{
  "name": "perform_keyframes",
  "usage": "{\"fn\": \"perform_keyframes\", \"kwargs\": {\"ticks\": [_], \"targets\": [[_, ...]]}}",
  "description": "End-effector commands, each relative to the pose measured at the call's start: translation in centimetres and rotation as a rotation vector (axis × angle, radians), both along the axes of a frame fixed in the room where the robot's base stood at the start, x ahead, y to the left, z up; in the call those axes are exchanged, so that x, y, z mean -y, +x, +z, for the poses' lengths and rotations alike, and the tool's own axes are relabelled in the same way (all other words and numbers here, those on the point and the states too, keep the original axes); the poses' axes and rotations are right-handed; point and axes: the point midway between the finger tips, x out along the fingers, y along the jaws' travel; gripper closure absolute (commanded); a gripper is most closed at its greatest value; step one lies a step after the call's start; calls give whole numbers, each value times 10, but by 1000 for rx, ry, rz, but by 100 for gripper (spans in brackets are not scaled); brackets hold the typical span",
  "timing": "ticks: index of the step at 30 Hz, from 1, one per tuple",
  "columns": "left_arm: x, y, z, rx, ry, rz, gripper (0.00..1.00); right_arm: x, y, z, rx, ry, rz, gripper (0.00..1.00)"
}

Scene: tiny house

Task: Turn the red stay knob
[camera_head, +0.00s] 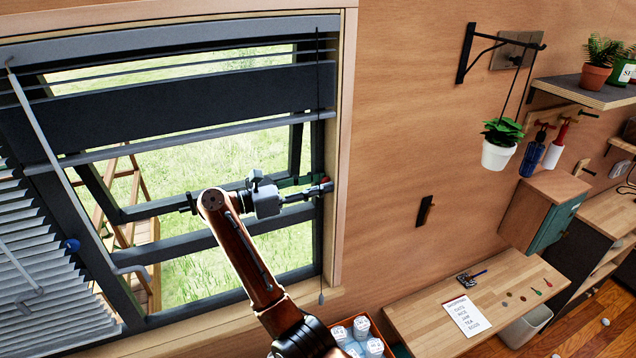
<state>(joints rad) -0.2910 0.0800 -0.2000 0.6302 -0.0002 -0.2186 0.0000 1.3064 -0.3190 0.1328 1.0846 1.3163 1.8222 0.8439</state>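The red stay knob (325,180) is a small red spot at the right side of the window frame, partly hidden by my gripper. My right gripper (328,188) reaches across the window from below and points right. Its fingertips are at the knob, and the red shows just above them. The fingers look close together, but I cannot tell whether they grip the knob. A dark green bar (292,182) runs behind the gripper toward the knob. A blue knob (71,245) sits on the window's left side. My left gripper is not in view.
The window sash (190,244) is tilted outward behind my arm. A thin cord (320,250) hangs beside the right frame. White blinds (40,270) fill the lower left. Below are an orange crate (378,325) of white-lidded containers and a wooden desk (420,315).

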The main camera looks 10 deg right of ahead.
Motion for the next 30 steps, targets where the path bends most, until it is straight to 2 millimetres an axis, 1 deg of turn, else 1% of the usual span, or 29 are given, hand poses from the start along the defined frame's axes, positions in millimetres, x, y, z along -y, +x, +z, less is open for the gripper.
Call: {"fn": "perform_keyframes", "kwargs": {"ticks": [2, 5, 12, 15, 23, 26, 30], "targets": [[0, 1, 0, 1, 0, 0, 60, 0, 0, 0, 0, 0, 0, 71], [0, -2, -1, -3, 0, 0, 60, 0, 0, 0, 0, 0, 0, 78], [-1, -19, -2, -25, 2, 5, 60, 0, 0, 0, 0, 0, -1, 94], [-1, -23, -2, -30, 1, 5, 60, 0, 0, 0, 0, 1, -1, 100], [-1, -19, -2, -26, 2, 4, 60, 0, 0, 1, -1, 12, 0, 100], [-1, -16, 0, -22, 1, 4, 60, 0, 0, 3, -10, 62, 0, 100], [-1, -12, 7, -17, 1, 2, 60, 0, 0, 8, -33, 179, 1, 100]]}}
